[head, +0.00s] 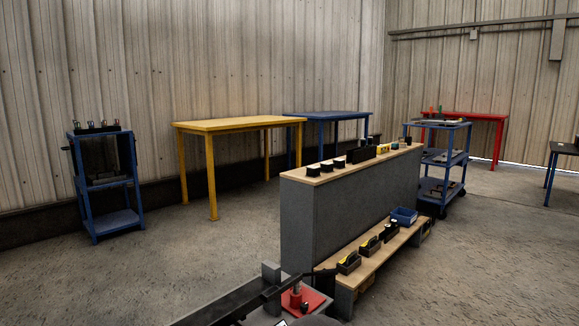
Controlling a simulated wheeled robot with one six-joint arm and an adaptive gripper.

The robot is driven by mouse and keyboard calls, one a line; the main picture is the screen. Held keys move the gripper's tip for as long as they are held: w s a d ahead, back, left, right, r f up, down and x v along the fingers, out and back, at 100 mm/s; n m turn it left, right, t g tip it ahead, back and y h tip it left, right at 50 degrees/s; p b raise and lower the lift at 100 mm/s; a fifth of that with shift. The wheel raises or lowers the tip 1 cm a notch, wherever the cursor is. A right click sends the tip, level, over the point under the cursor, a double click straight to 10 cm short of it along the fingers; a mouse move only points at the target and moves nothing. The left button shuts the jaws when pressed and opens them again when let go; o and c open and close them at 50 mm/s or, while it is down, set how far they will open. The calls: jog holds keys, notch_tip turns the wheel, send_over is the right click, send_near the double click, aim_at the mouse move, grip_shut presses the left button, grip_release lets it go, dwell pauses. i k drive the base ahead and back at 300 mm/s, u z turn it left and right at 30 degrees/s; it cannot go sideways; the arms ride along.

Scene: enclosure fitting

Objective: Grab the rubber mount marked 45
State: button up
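No mark 45 can be read on anything in the head view, so I cannot tell which thing is the rubber mount. Several small dark blocks (313,170) stand in a row on the wooden top of the grey partition (345,209), with a larger black holder (362,154) and some yellowish pieces (383,149) farther along. Small dark items (376,139) also stand near its far end. My gripper cannot be made out in this view.
Black bins with yellow pieces (370,246) and a blue bin (404,216) sit on the low wooden shelf (340,275). A blue cart (440,188), yellow table (240,124), blue table (327,115), red table (464,114) and blue stand (103,182) stand around.

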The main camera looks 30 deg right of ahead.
aim_at(327, 168)
jog(key=u, duration=1.25)
jog(key=i, duration=4.5)
jog(key=z, duration=3.4)
jog(key=i, duration=3.7)
